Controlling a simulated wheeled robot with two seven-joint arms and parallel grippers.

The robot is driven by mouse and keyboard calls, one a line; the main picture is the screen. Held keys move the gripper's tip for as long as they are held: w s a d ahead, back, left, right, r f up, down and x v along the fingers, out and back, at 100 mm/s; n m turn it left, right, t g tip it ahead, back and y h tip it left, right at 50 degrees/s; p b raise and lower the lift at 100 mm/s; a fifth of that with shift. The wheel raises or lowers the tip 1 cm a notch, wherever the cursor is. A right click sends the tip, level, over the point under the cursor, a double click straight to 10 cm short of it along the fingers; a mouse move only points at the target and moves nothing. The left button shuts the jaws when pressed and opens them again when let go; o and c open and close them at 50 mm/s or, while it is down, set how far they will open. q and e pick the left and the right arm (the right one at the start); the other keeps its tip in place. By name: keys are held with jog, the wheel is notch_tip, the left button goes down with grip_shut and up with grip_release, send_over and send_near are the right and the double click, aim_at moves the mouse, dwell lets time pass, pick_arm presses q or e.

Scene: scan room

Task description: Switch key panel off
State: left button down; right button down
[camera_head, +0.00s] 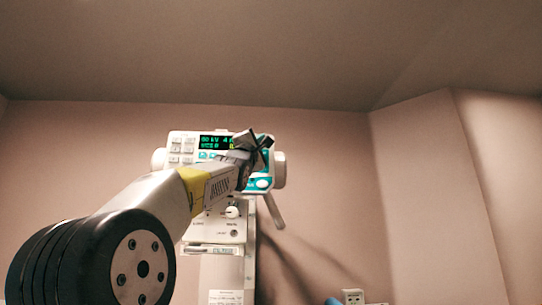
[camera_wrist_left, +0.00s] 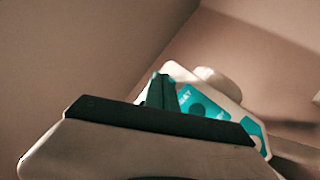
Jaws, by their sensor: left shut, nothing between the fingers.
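The key panel (camera_head: 182,147) is a white box on the far wall, with a lit green display (camera_head: 214,141), pale keys and teal areas. My left gripper (camera_head: 262,143) is in front of the panel's right part and hides some of its keys. It is shut and empty. In the left wrist view the gripper's dark fingers (camera_wrist_left: 161,90) are together in front of the panel's teal face (camera_wrist_left: 205,104). Whether they touch the panel I cannot tell. My right gripper is not in view.
Below the panel is a white unit with a round knob (camera_head: 232,212). A wall socket (camera_head: 352,297) is at the bottom. A pale wall block (camera_head: 436,190) stands out on the right. The wall between them is bare.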

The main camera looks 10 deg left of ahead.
pick_arm(q)
jog(key=shift+w+a, duration=0.1)
jog(key=shift+w, duration=0.15)
dwell(0.5)
jog(key=shift+s+d, duration=0.2)
jog(key=shift+s, duration=0.55)
jog(key=shift+s+d, duration=0.25)
jog(key=shift+s, duration=0.55)
jog(key=shift+s+d, duration=0.2)
jog(key=shift+s, duration=0.6)
jog(key=shift+s+d, duration=0.25)
jog(key=shift+s, duration=0.55)
